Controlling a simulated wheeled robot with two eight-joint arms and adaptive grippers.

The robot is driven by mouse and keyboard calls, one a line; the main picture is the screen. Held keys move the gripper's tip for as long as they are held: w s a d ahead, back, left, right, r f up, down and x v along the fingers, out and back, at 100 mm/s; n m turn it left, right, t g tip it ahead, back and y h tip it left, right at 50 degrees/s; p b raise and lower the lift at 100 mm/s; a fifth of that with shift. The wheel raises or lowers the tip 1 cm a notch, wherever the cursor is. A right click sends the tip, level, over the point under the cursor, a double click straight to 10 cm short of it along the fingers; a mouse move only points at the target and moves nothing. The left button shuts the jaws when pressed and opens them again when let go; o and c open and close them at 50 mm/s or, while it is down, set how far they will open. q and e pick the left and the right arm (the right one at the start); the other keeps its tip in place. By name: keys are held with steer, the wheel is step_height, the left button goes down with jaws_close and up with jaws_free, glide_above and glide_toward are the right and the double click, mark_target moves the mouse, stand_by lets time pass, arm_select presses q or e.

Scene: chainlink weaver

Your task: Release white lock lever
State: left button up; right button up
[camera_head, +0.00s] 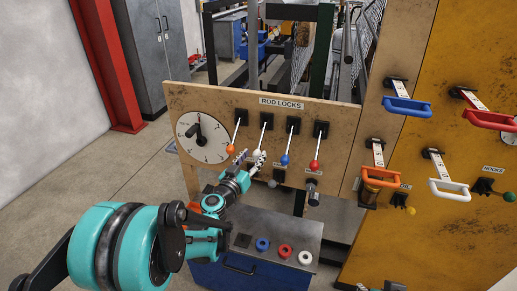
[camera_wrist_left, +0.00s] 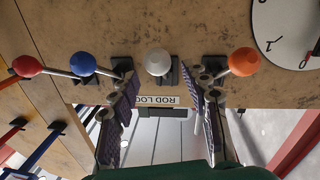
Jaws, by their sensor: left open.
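The white lock lever, with a white ball knob (camera_head: 257,153), is second from the left in the ROD LOCKS row on the wooden panel (camera_head: 345,118). Its rod slopes down from a black slot. My left gripper (camera_head: 248,158) is open right at this knob. In the left wrist view the white knob (camera_wrist_left: 158,62) shows in line with the gap between the two open fingers (camera_wrist_left: 160,90), and nothing is gripped. Whether a finger touches the knob cannot be told. My right gripper does not show.
An orange-knobbed lever (camera_head: 230,148) stands close to the left, a blue one (camera_head: 285,159) and a red one (camera_head: 314,164) to the right. A dial (camera_head: 201,138) is at the panel's left. A blue cabinet (camera_head: 245,268) with coloured buttons stands below. Coloured handles (camera_head: 407,106) are farther right.

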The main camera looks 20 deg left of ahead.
mark_target(261, 140)
arm_select(q)
steer(key=w, duration=0.3)
steer(key=w+b, duration=0.1)
steer(key=w, duration=0.1)
steer(key=shift+d, duration=0.35)
jaws_close()
